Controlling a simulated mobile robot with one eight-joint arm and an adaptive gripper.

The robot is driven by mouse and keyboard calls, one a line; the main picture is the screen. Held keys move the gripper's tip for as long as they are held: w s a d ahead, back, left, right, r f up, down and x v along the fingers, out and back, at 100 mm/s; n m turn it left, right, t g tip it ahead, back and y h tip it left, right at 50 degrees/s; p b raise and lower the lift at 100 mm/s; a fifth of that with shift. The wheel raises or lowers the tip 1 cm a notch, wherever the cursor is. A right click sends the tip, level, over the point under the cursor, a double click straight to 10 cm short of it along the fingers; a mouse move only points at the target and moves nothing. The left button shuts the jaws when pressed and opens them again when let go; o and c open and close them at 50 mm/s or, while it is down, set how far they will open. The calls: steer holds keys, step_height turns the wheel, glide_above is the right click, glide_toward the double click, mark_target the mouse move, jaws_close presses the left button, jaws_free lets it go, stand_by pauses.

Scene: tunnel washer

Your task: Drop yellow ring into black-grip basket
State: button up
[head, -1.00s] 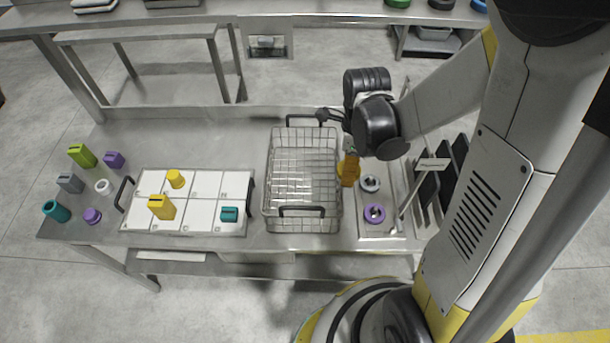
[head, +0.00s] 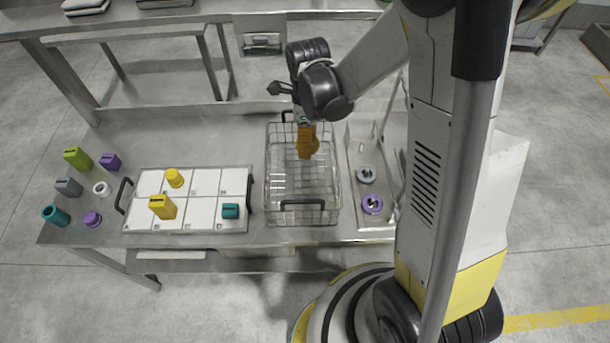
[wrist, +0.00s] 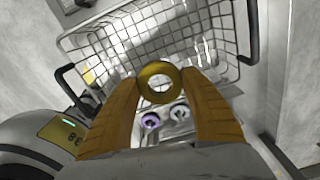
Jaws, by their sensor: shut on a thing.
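The yellow ring (wrist: 144,76) is gripped between the two orange fingertips of my gripper (wrist: 160,84) in the wrist view. In the head view my gripper (head: 308,152) points down over the wire basket (head: 270,195), in its upper right part as seen there. The basket has black grips at its near and far ends and looks empty. In the wrist view the basket (wrist: 110,48) spreads beyond the fingers. The ring is hard to tell from the orange fingers in the head view. The exact height above the basket floor is unclear.
Left of the basket is a white gridded tray (head: 205,212) with yellow and teal pieces. Several coloured pieces stand farther left. Right of the basket, a metal tray (head: 352,215) holds a grey ring (head: 366,175) and a purple ring (head: 372,204).

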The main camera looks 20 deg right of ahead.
steer(key=shift+f, duration=0.35)
steer(key=o, duration=1.1)
steer(key=shift+o, duration=0.2)
step_height(320, 180, up, 12)
steer(key=shift+s+r, duration=0.1)
steer(key=s+n+t+b, duration=0.6)
steer(key=s+n, duration=0.6)
steer(key=n, duration=1.1)
steer(key=shift+s+n+t, duration=0.3)
steer(key=shift+t, duration=0.3)
